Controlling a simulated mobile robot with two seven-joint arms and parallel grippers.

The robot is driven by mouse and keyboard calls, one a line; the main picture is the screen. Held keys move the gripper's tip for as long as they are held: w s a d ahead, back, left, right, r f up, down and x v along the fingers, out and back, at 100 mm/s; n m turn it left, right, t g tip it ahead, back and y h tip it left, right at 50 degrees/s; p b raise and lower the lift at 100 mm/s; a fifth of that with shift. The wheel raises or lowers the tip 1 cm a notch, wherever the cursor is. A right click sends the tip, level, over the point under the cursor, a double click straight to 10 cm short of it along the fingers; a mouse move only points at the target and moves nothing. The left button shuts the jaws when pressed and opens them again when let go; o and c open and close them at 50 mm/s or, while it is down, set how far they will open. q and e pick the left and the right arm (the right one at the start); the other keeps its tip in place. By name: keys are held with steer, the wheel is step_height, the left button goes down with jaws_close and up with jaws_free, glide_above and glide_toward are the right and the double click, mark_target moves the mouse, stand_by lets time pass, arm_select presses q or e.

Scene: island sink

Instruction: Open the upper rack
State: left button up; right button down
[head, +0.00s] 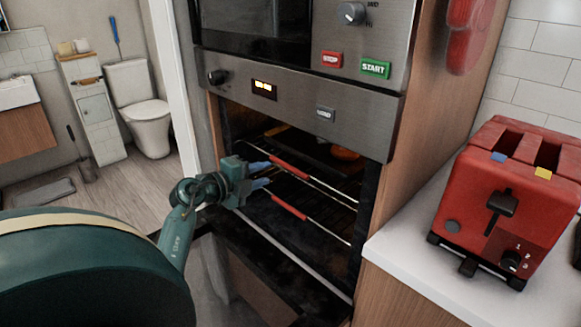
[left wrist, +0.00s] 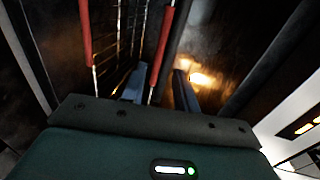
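The oven is open, and its upper rack (head: 315,181) is a wire shelf with a red front handle (head: 290,167). A lower rack with its own red handle (head: 289,207) sits below it. My left gripper (head: 269,173) is open at the oven mouth, near the left end of the upper handle. In the left wrist view, the upper rack's red handle (left wrist: 171,40) runs between the two open fingers (left wrist: 161,84) in the picture; contact cannot be told. The lower handle (left wrist: 85,30) lies left of them. My right gripper is not in view.
The oven door (head: 265,262) is lowered under the racks. A dark tray (head: 305,150) with an orange item (head: 345,153) is on the upper rack. The control panel (head: 300,98) overhangs the opening. A red toaster (head: 510,200) stands on the counter (head: 400,245) at right.

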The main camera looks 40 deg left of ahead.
mark_target(288, 165)
arm_select(q)
steer(key=x, duration=0.9)
steer(key=shift+w+d+f+b, duration=0.1)
steer(key=shift+w+b, duration=0.25)
steer(key=shift+b, duration=0.05)
steer(key=shift+c, duration=0.2)
jaws_close()
